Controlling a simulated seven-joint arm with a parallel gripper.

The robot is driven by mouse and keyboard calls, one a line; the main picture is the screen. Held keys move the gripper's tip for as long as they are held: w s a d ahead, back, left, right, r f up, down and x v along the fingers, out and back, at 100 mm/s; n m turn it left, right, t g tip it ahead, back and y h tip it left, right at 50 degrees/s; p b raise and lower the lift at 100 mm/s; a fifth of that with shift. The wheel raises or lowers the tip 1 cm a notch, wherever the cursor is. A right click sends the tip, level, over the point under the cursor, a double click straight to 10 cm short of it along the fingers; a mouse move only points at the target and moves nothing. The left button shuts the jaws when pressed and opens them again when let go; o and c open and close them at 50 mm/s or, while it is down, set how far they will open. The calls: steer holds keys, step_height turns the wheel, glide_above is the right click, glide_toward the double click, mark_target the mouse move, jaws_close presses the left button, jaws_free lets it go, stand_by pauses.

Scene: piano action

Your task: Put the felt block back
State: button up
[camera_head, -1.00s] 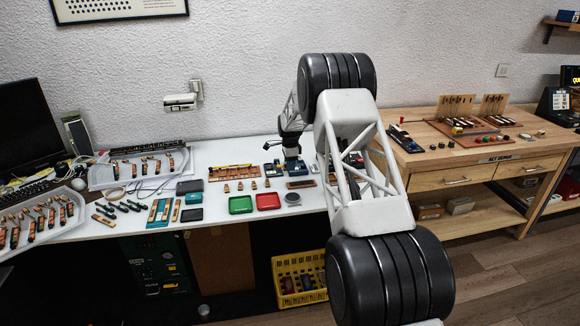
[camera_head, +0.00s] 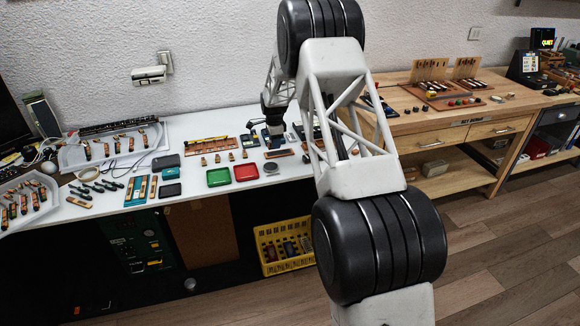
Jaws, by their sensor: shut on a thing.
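My gripper (camera_head: 275,141) is at the end of the dark wrist, low over the back of the white table, among small dark blocks. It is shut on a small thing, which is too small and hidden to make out. I cannot pick out the felt block with certainty. Dark bluish blocks (camera_head: 249,140) stand just left of the gripper. A long rail with a yellow strip (camera_head: 209,144) lies further left, with several small wooden pieces (camera_head: 218,158) in front of it.
A green tray (camera_head: 218,177), a red tray (camera_head: 246,172) and a round grey tin (camera_head: 271,168) lie near the front edge of the white table (camera_head: 310,168). A wooden bench (camera_head: 420,134) stands to the right. A yellow crate (camera_head: 286,247) is below. My arm hides part of the table.

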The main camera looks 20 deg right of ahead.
steer(key=s+d+f, duration=0.1)
steer(key=s+d, duration=0.1)
steer(key=s, duration=0.7)
steer(key=s+d+f, duration=0.2)
steer(key=s, duration=0.8)
steer(key=shift+s, duration=0.3)
steer(key=shift+w+d+f, duration=0.1)
steer(key=shift+w, duration=0.05)
glide_above(292, 165)
steer(key=shift+f, duration=0.7)
steer(key=shift+f, duration=1.75)
steer(key=shift+f, duration=0.1)
steer(key=o, duration=1)
steer(key=shift+c, duration=0.2)
